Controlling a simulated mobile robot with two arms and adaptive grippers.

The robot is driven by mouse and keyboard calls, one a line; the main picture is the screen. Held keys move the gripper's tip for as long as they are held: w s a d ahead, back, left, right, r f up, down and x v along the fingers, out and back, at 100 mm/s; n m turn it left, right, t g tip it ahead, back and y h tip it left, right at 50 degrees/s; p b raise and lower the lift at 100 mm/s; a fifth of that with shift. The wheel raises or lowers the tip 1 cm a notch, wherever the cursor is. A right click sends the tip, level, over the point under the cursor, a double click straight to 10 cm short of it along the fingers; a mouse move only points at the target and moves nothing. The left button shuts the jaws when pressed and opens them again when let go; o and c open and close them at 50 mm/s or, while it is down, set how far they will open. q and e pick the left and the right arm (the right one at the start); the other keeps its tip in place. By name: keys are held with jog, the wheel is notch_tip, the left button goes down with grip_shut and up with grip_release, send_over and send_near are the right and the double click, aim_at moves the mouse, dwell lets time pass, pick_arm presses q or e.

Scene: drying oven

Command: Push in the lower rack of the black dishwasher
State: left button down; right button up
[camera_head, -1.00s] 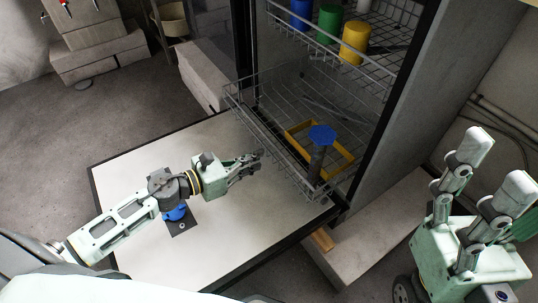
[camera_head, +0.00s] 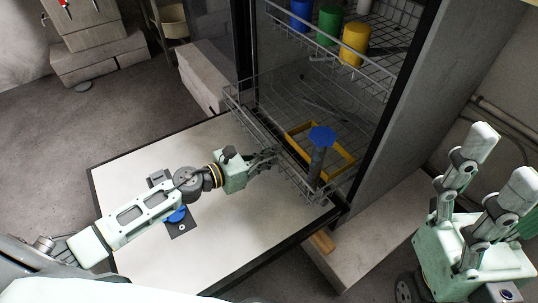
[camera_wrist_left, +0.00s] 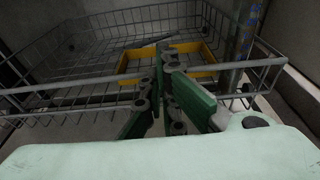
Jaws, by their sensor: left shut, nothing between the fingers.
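The lower rack (camera_head: 262,137) of the black dishwasher (camera_head: 428,80) is a grey wire basket. Its front part sticks out over the lowered door (camera_head: 240,245). A yellow frame (camera_head: 345,152) and a dark post with a blue top (camera_head: 322,136) are in the rack. My left gripper (camera_head: 274,158) is shut and empty at the rack's front side, at or very near the wires. In the left wrist view, its green fingers (camera_wrist_left: 168,95) overlap the front rail (camera_wrist_left: 70,110); I cannot tell whether they touch it.
The upper rack (camera_head: 345,60) holds a blue cup (camera_head: 301,14), a green cup (camera_head: 328,24) and a yellow cup (camera_head: 354,43). A blue round item (camera_head: 177,214) lies on the door under my left arm.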

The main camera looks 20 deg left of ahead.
pick_arm(q)
jog(key=r+x, duration=0.1)
jog(key=x, duration=0.4)
jog(key=r+x, duration=0.1)
jog(key=x, duration=0.5)
jog(key=r+x, duration=0.1)
jog(key=x, duration=0.4)
jog(key=shift+w+d, duration=0.4)
jog(key=shift+w, duration=0.15)
jog(key=shift+x, duration=0.9)
jog(key=shift+w+d+r+b, duration=0.1)
jog(key=shift+w+r+b, duration=0.05)
jog(key=shift+r+b, duration=0.15)
jog(key=shift+d, duration=0.1)
